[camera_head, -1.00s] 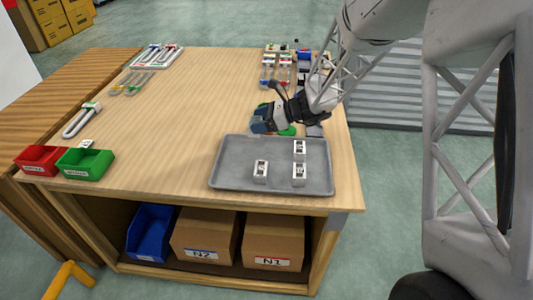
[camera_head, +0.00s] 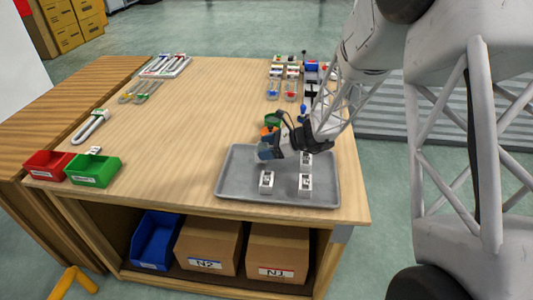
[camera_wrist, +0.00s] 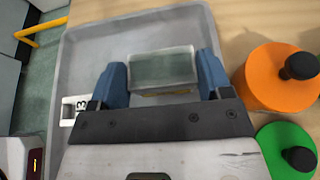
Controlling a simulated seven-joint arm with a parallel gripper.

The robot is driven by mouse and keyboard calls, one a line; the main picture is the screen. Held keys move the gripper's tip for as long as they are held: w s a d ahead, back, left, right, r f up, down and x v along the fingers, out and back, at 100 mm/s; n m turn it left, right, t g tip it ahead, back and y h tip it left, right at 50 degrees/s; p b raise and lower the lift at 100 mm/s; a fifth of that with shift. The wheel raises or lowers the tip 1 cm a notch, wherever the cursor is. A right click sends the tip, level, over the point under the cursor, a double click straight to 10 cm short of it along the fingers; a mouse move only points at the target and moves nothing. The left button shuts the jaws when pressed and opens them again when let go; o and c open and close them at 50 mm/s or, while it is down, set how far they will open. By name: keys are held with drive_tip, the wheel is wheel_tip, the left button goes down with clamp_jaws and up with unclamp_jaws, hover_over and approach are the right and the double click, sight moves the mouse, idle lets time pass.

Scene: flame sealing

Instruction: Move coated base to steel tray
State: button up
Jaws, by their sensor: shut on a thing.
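My gripper (camera_head: 264,153) is over the back part of the steel tray (camera_head: 232,182). In the wrist view, the blue fingers of my gripper (camera_wrist: 163,80) are shut on the coated base (camera_wrist: 162,69), a small block with a dull grey-green top and pale edges. The base is above the grey tray floor (camera_wrist: 90,62); I cannot tell whether it touches it. In the head view the base is hidden by the gripper. White blocks stand in the tray at front middle (camera_head: 267,181), front right (camera_head: 305,184) and back right (camera_head: 306,160), the last partly hidden by my arm.
An orange pot (camera_wrist: 282,78) and a green pot (camera_wrist: 287,150), both with black knobs, stand beside the tray. Red (camera_head: 47,164) and green (camera_head: 92,171) bins sit at the table's left. Several U-shaped pieces (camera_head: 163,66) lie at the back left. The table middle is clear.

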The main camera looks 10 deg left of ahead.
drive_tip(key=shift+f, duration=1.3)
drive_tip(key=shift+f, duration=0.1)
drive_tip(key=o, duration=0.9)
drive_tip(key=shift+o, duration=0.2)
drive_tip(key=shift+v, duration=6.05)
